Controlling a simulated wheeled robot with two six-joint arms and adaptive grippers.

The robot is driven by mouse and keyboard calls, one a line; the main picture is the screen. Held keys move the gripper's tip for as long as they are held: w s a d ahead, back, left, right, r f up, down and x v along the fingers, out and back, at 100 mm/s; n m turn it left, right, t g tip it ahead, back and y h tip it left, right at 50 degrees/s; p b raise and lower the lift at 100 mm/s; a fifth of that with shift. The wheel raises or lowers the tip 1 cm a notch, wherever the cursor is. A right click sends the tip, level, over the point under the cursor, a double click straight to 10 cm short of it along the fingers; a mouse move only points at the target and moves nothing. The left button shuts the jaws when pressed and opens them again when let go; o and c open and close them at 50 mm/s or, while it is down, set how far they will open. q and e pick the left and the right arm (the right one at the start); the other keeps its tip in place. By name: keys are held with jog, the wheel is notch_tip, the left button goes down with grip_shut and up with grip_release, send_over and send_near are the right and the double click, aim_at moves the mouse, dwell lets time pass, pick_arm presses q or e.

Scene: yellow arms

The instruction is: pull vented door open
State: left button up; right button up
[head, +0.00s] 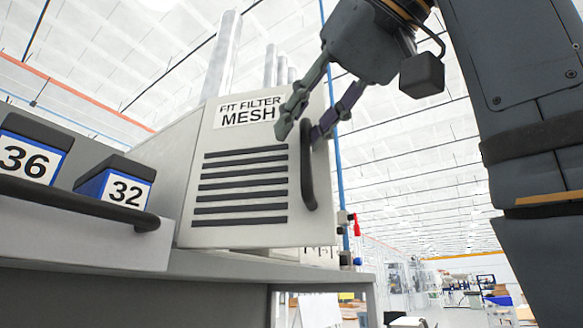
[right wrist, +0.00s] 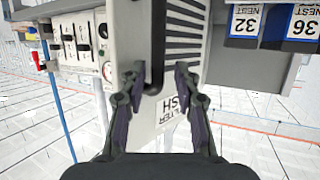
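The vented door (head: 240,232) is a light grey panel with several dark slots and a "FIT FILTER MESH" label, on a grey housing above the bench. It looks closed. Its black upright bar handle (head: 308,180) is on the right side. My right gripper (head: 298,132) is open at the handle's upper end, one finger on either side. In the right wrist view, the handle (right wrist: 155,45) lies between the spread fingers (right wrist: 158,78), with gaps visible. The door's slots (right wrist: 184,35) also show there. My left gripper is not in view.
Blue-and-black bins numbered 36 (head: 30,160) and 32 (head: 125,190) stand left of the door, behind a dark rail (head: 80,203). A panel with switches (right wrist: 85,45) is beside the door in the wrist view. Open space lies right of the bench.

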notch_tip(320, 180, up, 8)
jog(key=t+y, duration=0.3)
jog(key=f+g+h, duration=0.1)
jog(key=f, duration=0.1)
jog(key=f+h, duration=0.1)
jog(key=f, duration=0.1)
jog(key=d+f+g+h, duration=0.1)
jog(key=f, duration=0.2)
jog(key=shift+w+g, duration=0.1)
jog(key=shift+g, duration=0.2)
jog(key=s+b, duration=0.4)
jog(key=s, duration=0.9)
jog(key=shift+s+a+f, duration=0.15)
jog(key=shift+a+f, duration=0.1)
jog(key=shift+a, duration=0.1)
